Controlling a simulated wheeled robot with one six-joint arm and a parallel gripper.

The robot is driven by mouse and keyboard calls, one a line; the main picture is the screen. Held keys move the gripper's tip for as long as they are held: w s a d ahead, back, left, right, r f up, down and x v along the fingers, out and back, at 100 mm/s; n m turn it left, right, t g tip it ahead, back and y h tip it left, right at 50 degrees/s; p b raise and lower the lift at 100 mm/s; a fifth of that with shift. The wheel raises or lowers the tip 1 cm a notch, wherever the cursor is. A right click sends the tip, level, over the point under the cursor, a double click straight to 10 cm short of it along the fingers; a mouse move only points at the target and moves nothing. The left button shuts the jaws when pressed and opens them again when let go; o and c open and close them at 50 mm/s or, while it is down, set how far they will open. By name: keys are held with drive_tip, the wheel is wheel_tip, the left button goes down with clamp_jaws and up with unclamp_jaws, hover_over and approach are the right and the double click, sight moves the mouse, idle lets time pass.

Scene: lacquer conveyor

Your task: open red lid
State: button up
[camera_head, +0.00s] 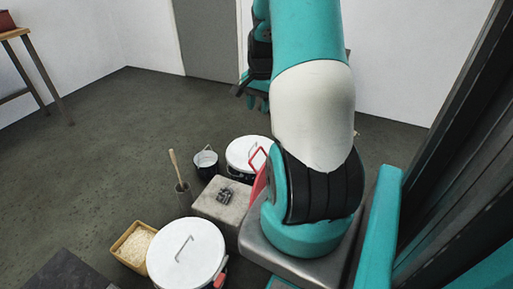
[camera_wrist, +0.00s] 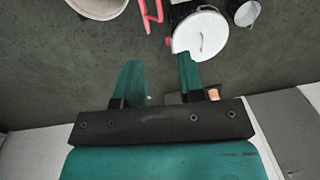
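No plainly red lid shows. A red piece with a loop-like bar (camera_head: 258,168) stands beside a round white lid (camera_head: 243,152), partly hidden behind my arm. Red bars (camera_wrist: 151,14) also show at the top of the wrist view, left of a white lid (camera_wrist: 200,36) with a thin handle. A second, nearer white lid (camera_head: 184,258) has a thin bar handle and a small red part at its right edge. My gripper (camera_wrist: 158,62) is open and empty, its fingers apart over the floor. The right fingertip overlaps the white lid's lower edge in the picture; contact cannot be told.
A grey block (camera_head: 222,203) with a small dark object on top stands between the lids. A dark bucket (camera_head: 205,162), a pot with a wooden stick (camera_head: 177,170) and a yellow tray of pale grains (camera_head: 133,246) stand left. Floor beyond is clear.

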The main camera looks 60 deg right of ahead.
sight(257, 151)
drive_tip(key=f, duration=0.5)
drive_tip(key=f+b, duration=0.1)
drive_tip(key=f, duration=1.1)
drive_tip(key=shift+w+d+f, duration=0.15)
drive_tip(key=shift+w+f, duration=0.1)
drive_tip(key=shift+w, duration=0.15)
clamp_jaws()
